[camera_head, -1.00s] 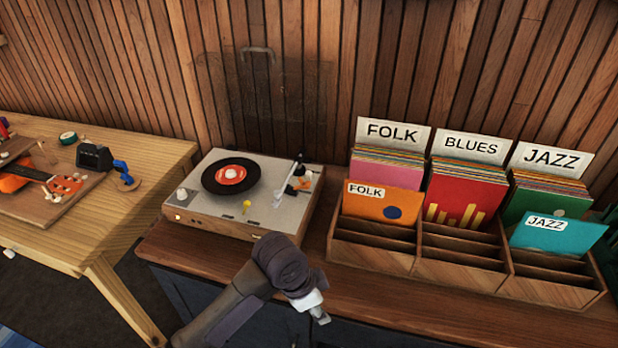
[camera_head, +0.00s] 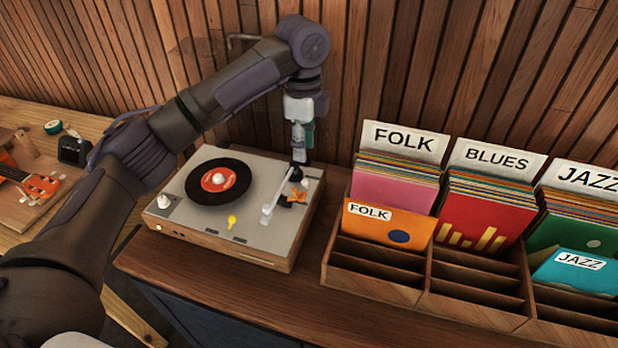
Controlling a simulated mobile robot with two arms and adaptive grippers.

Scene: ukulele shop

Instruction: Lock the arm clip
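The turntable (camera_head: 165,228) sits on the wooden counter with a black record (camera_head: 217,182) with a red label on its platter. Its silver tonearm (camera_head: 268,212) lies right of the record, apart from it. Small orange and dark parts (camera_head: 295,196) show by the tonearm's base; I cannot make out the arm clip or whether it is locked. My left gripper (camera_head: 299,158) points down at the turntable's back right corner, just behind the tonearm base. Its fingertips are small and partly hidden, so contact and opening are unclear. My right gripper is out of view.
A record rack (camera_head: 375,287) with folk, blues and jazz sleeves stands close on the right. A workbench (camera_head: 22,107) is at left. The counter front (camera_head: 250,290) is clear.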

